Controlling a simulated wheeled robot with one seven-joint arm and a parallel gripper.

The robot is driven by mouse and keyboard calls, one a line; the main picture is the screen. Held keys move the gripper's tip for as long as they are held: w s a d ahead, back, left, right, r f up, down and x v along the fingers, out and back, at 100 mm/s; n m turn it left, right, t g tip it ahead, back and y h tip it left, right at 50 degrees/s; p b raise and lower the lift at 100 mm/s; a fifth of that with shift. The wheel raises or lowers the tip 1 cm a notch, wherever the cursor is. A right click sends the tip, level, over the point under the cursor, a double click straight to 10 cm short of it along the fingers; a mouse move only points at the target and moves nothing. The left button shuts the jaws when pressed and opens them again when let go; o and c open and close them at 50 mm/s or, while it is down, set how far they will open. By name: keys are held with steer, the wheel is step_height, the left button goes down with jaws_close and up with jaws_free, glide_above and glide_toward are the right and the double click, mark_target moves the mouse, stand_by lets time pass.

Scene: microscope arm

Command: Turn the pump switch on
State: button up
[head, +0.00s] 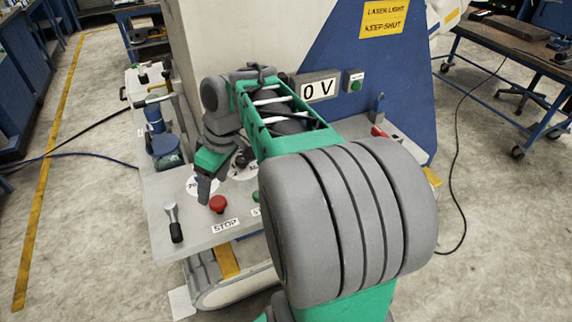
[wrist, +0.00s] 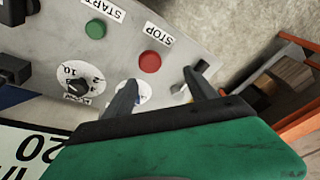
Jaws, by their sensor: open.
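On the grey panel, a round white dial plate (head: 193,186) is partly hidden by my gripper (head: 207,190); its label starts with what looks like a P, but I cannot read it all. In the wrist view this plate (wrist: 143,92) lies behind the left finger of my gripper (wrist: 160,80), so its knob is hidden. My gripper is open and empty, its fingers pointing down at the panel and spread. A second dial with a black knob (wrist: 78,87) sits beside it. I cannot tell for certain which control is the pump switch.
A red STOP button (head: 217,203) (wrist: 150,62) and a green START button (wrist: 96,29) are close to the fingers. A lever with a black base (head: 176,232) stands at the panel's front left. A display (head: 318,89) reads 0 V. Blue equipment (head: 164,146) stands on the left.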

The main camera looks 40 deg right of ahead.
steer(key=shift+o, duration=0.7)
steer(key=w+d+r+n+y+p, duration=0.1)
steer(key=w+d+n, duration=0.1)
steer(key=d, duration=0.6)
steer(key=shift+d+r+n, duration=0.25)
steer(key=shift+r+n, duration=0.05)
steer(key=shift+o, duration=0.2)
steer(key=s+d+n+p, duration=0.1)
steer(key=d+n, duration=0.1)
steer(key=d, duration=0.4)
steer(key=shift+d+g+y, duration=0.3)
steer(key=shift+d+y, duration=0.05)
steer(key=shift+y, duration=0.05)
steer(key=s+d+f+n, duration=0.1)
steer(key=s+d+n, duration=0.35)
steer(key=d, duration=0.45)
steer(key=f+b, duration=0.1)
steer(key=f, duration=0.1)
steer(key=a+f+b, duration=0.1)
steer(key=f, duration=0.2)
steer(key=f+b, duration=0.2)
steer(key=shift+s+a+f, duration=0.2)
steer(key=shift+s+a, duration=0.1)
steer(key=shift+s, duration=0.1)
steer(key=shift+w+a+f, duration=0.1)
steer(key=shift+a+f, duration=0.1)
steer(key=shift+f, duration=0.1)
